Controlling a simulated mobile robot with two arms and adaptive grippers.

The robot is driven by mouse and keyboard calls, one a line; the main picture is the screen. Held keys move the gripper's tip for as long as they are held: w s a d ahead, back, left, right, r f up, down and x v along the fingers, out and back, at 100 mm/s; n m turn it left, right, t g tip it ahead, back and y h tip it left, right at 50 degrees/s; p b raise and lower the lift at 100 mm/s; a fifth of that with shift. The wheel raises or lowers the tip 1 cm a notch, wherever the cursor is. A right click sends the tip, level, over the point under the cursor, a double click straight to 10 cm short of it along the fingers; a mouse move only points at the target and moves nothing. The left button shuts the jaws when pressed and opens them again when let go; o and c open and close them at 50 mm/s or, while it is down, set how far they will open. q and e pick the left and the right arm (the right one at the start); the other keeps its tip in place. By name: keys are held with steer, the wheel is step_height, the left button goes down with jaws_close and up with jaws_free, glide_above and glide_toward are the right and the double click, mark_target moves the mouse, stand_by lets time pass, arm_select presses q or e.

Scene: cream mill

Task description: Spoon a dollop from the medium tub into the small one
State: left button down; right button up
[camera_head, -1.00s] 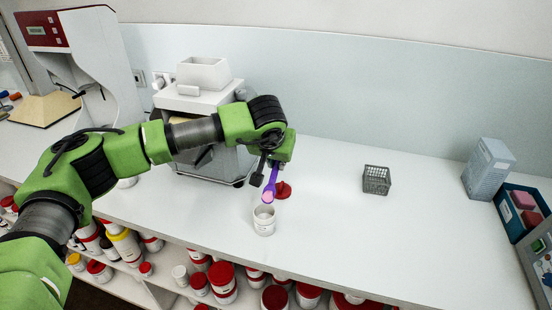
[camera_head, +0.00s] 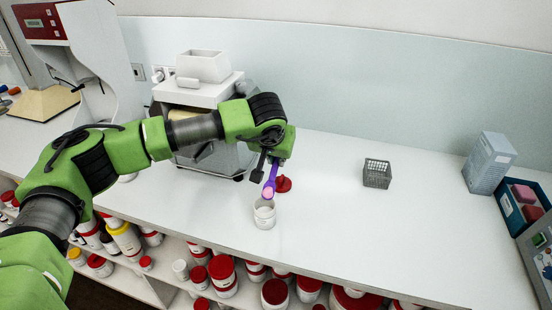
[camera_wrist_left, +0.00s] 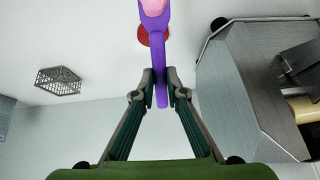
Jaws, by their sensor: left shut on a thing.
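My left gripper (camera_head: 276,161) is shut on the handle of a purple spoon (camera_head: 270,180). In the left wrist view its fingers (camera_wrist_left: 159,84) close around the handle of the spoon (camera_wrist_left: 158,52). The spoon's bowl points down toward the front and carries a pink dollop (camera_head: 268,192), also in the wrist view (camera_wrist_left: 153,6). The bowl is just above the back rim of an open white tub (camera_head: 264,216); I cannot tell whether they touch. Which size this tub is, I cannot tell. A red lid (camera_head: 284,184) lies on the counter behind it. My right gripper is not in view.
A grey mill machine (camera_head: 208,92) stands behind my left arm. A grey wire basket (camera_head: 377,174) is to the right; a pale box (camera_head: 489,162) and a blue tray (camera_head: 509,206) stand at far right. Tubs fill the shelf below. The counter's middle right is clear.

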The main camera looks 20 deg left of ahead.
arm_select(q)
steer(key=shift+f, duration=0.3)
steer(key=shift+b, duration=0.45)
stand_by(1.0)
steer(key=shift+w, duration=0.3)
stand_by(0.4)
steer(key=shift+r, duration=0.1)
stand_by(0.5)
steer(key=shift+r, duration=0.2)
steer(key=shift+r+p, duration=1.2)
steer(key=shift+r, duration=1.5)
